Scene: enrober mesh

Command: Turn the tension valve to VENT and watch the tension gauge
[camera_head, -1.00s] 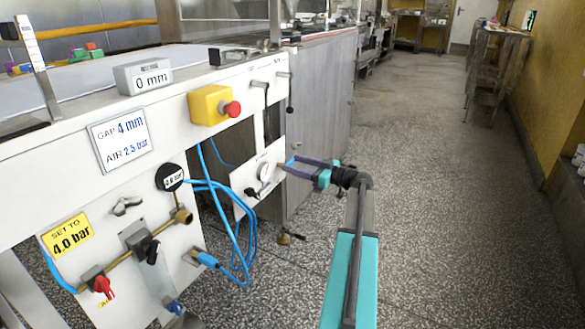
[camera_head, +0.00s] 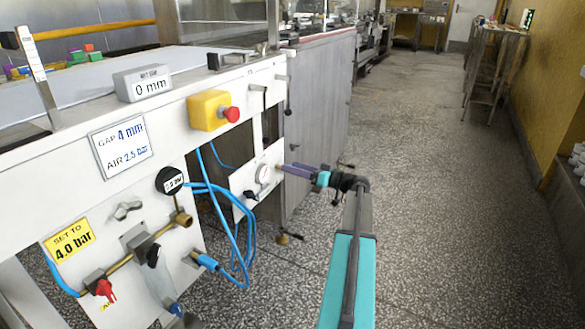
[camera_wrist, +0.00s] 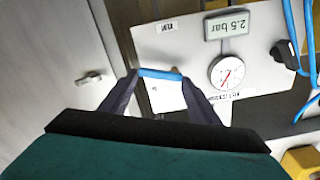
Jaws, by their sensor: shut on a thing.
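The tension gauge (camera_wrist: 227,72) is a round white dial with a red needle on a white panel. A grey display beside it reads 2.5 bar (camera_wrist: 227,25). The gauge also shows small in the head view (camera_head: 264,174). My gripper (camera_wrist: 160,76) has its two dark fingers at the ends of a blue bar (camera_wrist: 160,74), which looks like the tension valve's handle, and is shut on it. The bar lies across the picture in the wrist view. The valve body is mostly hidden. In the head view my gripper (camera_head: 283,168) reaches the panel's right edge.
A yellow box with a red button (camera_head: 213,110) is above the panel. Blue hoses (camera_head: 232,225) hang at its left. A lower panel holds a red valve knob (camera_head: 105,290) and a small round gauge (camera_head: 170,181). The floor to the right is clear.

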